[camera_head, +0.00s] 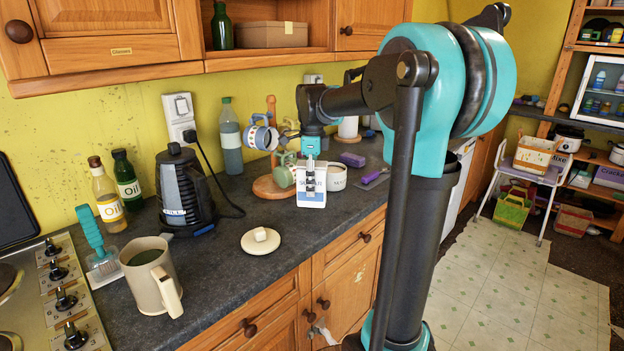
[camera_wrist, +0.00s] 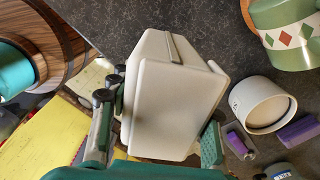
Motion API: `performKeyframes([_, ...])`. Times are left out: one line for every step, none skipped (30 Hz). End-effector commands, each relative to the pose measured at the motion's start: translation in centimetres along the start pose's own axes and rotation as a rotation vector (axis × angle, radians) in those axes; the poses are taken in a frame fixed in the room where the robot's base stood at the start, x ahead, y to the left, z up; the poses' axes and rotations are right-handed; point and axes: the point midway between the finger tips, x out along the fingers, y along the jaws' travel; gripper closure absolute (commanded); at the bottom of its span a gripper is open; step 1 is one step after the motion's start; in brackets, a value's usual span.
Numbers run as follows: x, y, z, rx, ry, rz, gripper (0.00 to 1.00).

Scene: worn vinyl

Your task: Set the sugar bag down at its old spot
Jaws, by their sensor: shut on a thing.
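The sugar bag (camera_head: 311,199) is a small white block-shaped bag with dark lettering, over the worktop near its front edge in the head view. My gripper (camera_head: 310,170) reaches down to it from above. In the wrist view the bag (camera_wrist: 175,105) fills the middle, its pale faces and folded top seam showing. My gripper's fingers (camera_wrist: 160,125) lie on either side of it, shut on it. I cannot tell whether the bag's base touches the worktop.
A white round pot (camera_head: 337,178) stands close right of the bag, with purple items (camera_head: 375,177) beyond. Left are a mug tree (camera_head: 268,187) and hanging mugs. A round lid (camera_head: 260,242), kettle (camera_head: 184,190) and large mug (camera_head: 150,278) stand nearer. Worktop (camera_head: 225,270) is clear near the lid.

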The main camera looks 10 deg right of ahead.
Motion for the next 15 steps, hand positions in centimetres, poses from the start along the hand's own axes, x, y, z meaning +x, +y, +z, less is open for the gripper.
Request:
performKeyframes([0.5, 0.0, 0.0, 0.000, 0.000, 0.000, 0.91])
performKeyframes([0.8, 0.0, 0.0, 0.000, 0.000, 0.000, 0.91])
performKeyframes([1.1, 0.0, 0.0, 0.000, 0.000, 0.000, 0.91])
performKeyframes([1.4, 0.0, 0.0, 0.000, 0.000, 0.000, 0.91])
performKeyframes([1.7, 0.0, 0.0, 0.000, 0.000, 0.000, 0.91])
performKeyframes([2.0, 0.0, 0.0, 0.000, 0.000, 0.000, 0.91])
performKeyframes([2.2, 0.0, 0.0, 0.000, 0.000, 0.000, 0.91])
performKeyframes([2.5, 0.0, 0.0, 0.000, 0.000, 0.000, 0.91])
performKeyframes([2.8, 0.0, 0.0, 0.000, 0.000, 0.000, 0.91])
performKeyframes([3.0, 0.0, 0.0, 0.000, 0.000, 0.000, 0.91])
performKeyframes([3.2, 0.0, 0.0, 0.000, 0.000, 0.000, 0.91])
performKeyframes([3.4, 0.0, 0.0, 0.000, 0.000, 0.000, 0.91])
performKeyframes([3.5, 0.0, 0.0, 0.000, 0.000, 0.000, 0.91])
performKeyframes([3.7, 0.0, 0.0, 0.000, 0.000, 0.000, 0.91])
performKeyframes([3.8, 0.0, 0.0, 0.000, 0.000, 0.000, 0.91])
